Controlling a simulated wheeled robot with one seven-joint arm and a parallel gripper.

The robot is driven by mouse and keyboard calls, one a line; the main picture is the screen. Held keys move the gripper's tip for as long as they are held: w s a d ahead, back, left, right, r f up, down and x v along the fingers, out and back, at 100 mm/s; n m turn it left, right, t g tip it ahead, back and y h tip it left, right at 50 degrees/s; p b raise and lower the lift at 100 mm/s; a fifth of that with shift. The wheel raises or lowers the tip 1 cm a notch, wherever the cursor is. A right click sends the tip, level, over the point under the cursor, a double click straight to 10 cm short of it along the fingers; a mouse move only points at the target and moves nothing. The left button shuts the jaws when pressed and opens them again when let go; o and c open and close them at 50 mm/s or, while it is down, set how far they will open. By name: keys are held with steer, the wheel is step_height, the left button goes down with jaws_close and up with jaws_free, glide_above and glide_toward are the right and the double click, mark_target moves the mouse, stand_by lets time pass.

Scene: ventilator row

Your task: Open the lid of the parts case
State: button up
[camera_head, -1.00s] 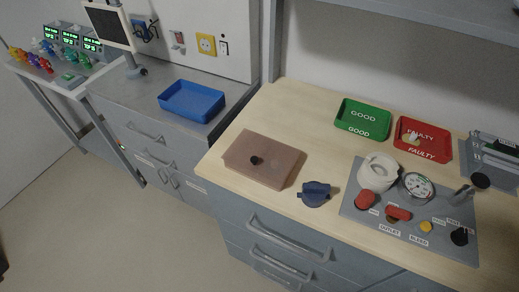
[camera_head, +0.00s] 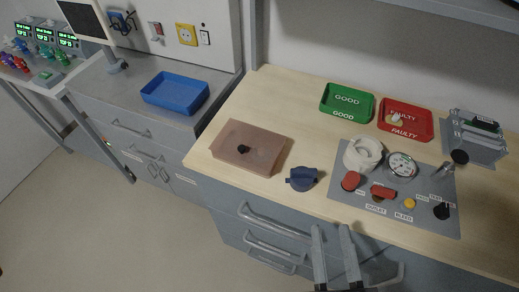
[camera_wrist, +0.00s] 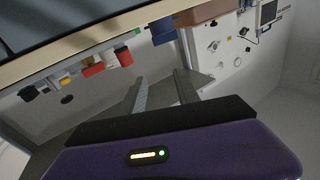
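The parts case (camera_head: 262,149) is a brownish-pink, see-through box with a dark knob on its top. It sits shut near the left front of the wooden bench in the head view. It also shows at the top of the wrist view (camera_wrist: 205,12). My gripper (camera_head: 331,228) is in front of the bench edge, low and to the right of the case, apart from it. Its two fingers are spread with nothing between them. They also show in the wrist view (camera_wrist: 160,80).
A dark blue knobbed part (camera_head: 302,179) lies right of the case. A grey test panel (camera_head: 335,205) with gauge and knobs stands further right. Green (camera_head: 347,117) and red (camera_head: 425,124) trays sit behind it. A blue tray (camera_head: 175,108) is on the left cabinet. Drawer handles project below the bench.

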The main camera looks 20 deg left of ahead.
mark_target(243, 151)
steer(key=w+a+n+g+y, duration=0.1)
steer(key=w+a, duration=0.2)
steer(key=a, duration=0.4)
steer(key=w+a+n+g+y+p, duration=0.1)
steer(key=w+a+n+y, duration=0.1)
steer(key=w+a, duration=0.2)
steer(key=w+a+f+n+g+y+p, duration=0.1)
steer(key=w+a, duration=0.3)
steer(key=a, duration=0.7)
steer(key=shift+w+n+g+y, duration=0.2)
steer(key=shift+n+g+y, duration=0.3)
steer(key=shift+g, duration=0.1)
steer(key=shift+w+a+f, duration=0.1)
steer(key=shift+w+a, duration=0.3)
jaws_close()
